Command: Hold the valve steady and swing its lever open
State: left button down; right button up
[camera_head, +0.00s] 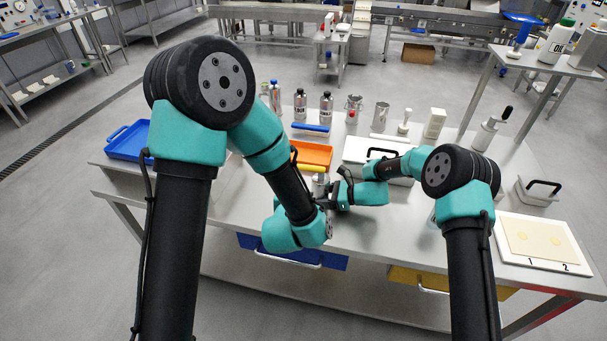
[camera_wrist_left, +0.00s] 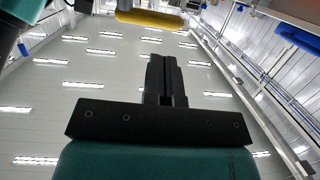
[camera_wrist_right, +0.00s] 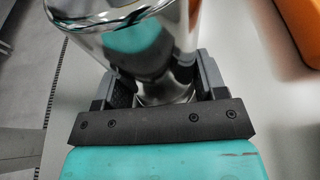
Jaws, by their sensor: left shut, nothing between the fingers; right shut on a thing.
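The valve is a shiny metal body (camera_head: 320,180) with a yellow lever (camera_head: 311,168) at its top, pointing left in the head view. My right gripper (camera_head: 330,196) is shut on the valve body, which stands between its fingers in the right wrist view (camera_wrist_right: 150,50). My left gripper (camera_wrist_left: 168,62) is shut and empty, its fingers pointing up. In the left wrist view the yellow lever (camera_wrist_left: 150,18) lies beyond the left fingertips, with a gap showing between them. In the head view the left arm hides part of the table around the valve.
An orange tray (camera_head: 312,153) lies just behind the lever. A blue tray (camera_head: 128,141) is at the left end of the table. Several bottles and cans stand along the back. A white board (camera_head: 545,262) is at the right. My two arms are close together near the valve.

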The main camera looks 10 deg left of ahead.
aim_at(305, 170)
pick_arm(q)
jog(key=w, duration=0.2)
jog(key=w+f, duration=0.1)
jog(key=w, duration=0.5)
jog(key=shift+a+f, duration=0.15)
jog(key=shift+f, duration=0.1)
jog(key=shift+a+h, duration=0.1)
jog(key=shift+h, duration=0.2)
